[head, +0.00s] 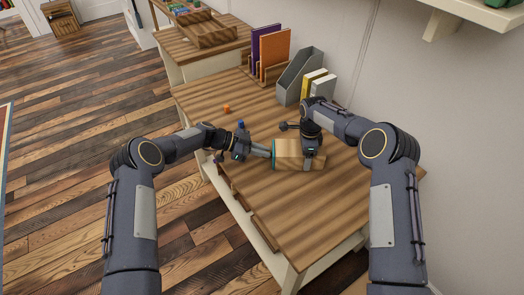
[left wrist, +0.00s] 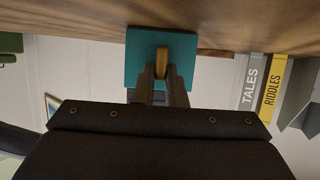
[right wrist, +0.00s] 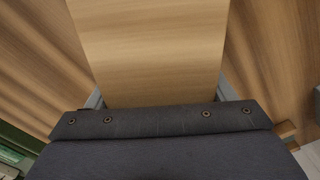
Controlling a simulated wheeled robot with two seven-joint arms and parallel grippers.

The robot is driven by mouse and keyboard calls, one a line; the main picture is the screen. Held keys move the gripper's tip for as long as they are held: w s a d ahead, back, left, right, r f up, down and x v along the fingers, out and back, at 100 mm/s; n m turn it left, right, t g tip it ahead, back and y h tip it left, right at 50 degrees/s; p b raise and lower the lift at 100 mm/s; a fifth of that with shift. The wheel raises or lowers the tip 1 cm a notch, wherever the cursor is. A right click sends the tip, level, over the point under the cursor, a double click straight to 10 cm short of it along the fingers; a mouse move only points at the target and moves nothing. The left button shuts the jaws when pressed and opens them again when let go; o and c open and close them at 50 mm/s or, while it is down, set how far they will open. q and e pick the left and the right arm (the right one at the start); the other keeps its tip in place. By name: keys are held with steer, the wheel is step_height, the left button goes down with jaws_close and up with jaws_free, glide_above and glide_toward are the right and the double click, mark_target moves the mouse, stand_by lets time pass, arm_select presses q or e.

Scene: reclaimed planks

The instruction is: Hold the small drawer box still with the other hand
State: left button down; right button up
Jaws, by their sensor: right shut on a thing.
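The small drawer box (head: 287,147) is a pale wooden block with a teal drawer front (head: 274,153) facing left, on the plank table. My right gripper (head: 311,152) reaches down over the box and is shut on its sides. In the right wrist view the box top (right wrist: 150,50) fills the space between the fingers. My left gripper (head: 264,151) is at the teal front. In the left wrist view the brass handle (left wrist: 161,62) on the teal front (left wrist: 138,55) lies between my left fingertips (left wrist: 161,80); whether they press on it is unclear.
A small orange thing (head: 227,108) and a small blue thing (head: 240,124) are on the table beyond my left gripper. A grey file holder (head: 297,78), a yellow book (head: 312,82) and folders (head: 272,52) stand along the wall side. The near part of the table (head: 300,215) is clear.

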arm_select(q)
steer(key=a, duration=0.9)
steer(key=shift+s, duration=0.15)
steer(key=c, duration=1.5)
jaws_free()
steer(key=v, duration=1.2)
steer(key=shift+f, duration=0.1)
arm_select(e)
steer(key=o, duration=1.2)
